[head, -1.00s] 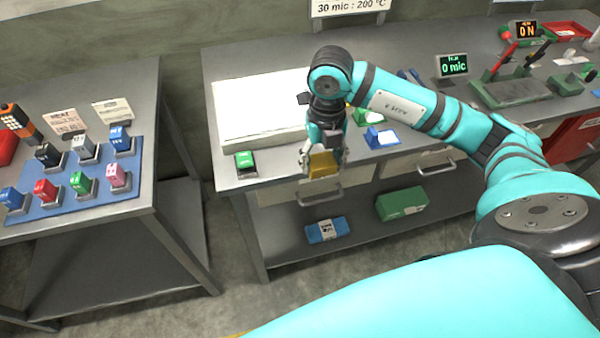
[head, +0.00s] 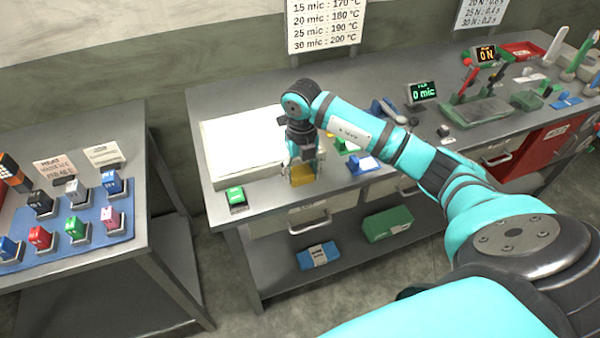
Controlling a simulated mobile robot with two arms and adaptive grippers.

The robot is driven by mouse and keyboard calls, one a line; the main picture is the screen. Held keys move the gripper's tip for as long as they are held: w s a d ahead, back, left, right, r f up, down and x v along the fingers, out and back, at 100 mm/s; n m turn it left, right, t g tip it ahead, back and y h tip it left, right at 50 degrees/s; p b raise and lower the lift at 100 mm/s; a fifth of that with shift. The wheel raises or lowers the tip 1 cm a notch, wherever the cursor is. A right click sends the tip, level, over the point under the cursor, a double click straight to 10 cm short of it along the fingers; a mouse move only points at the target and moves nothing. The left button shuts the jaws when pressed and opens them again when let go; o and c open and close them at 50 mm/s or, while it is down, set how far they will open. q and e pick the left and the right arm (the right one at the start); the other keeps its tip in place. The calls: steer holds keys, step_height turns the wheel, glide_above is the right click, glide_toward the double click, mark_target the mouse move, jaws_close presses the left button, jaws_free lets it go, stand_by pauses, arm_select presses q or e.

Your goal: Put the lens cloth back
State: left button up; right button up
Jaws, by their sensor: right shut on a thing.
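My right gripper (head: 302,166) is shut on a small yellow thing (head: 303,175). It holds it at the front edge of the middle bench (head: 280,197), just in front of the white slab. The jaws partly hide the yellow thing, and I cannot tell for sure that it is the lens cloth or whether it touches the bench. My left gripper is not in view.
A white slab (head: 240,140) lies behind my gripper. Below are a drawer handle (head: 310,224) and a shelf with a blue packet (head: 318,254) and a green box (head: 388,223).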

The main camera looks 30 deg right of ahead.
mark_target(300, 167)
steer(key=shift+w+d, duration=0.25)
steer(key=shift+w, duration=0.35)
step_height(300, 167, down, 3)
steer(key=shift+s+r+p, duration=0.1)
steer(key=shift+r+p, duration=0.1)
steer(key=shift+p, duration=0.7)
steer(key=shift+f, duration=0.7)
steer(key=o, duration=1)
steer(key=shift+r, duration=0.1)
steer(key=shift+r, duration=0.2)
steer(key=shift+r+b, duration=0.3)
steer(key=shift+r, duration=0.05)
step_height(300, 167, up, 11)
steer(key=b, duration=0.3)
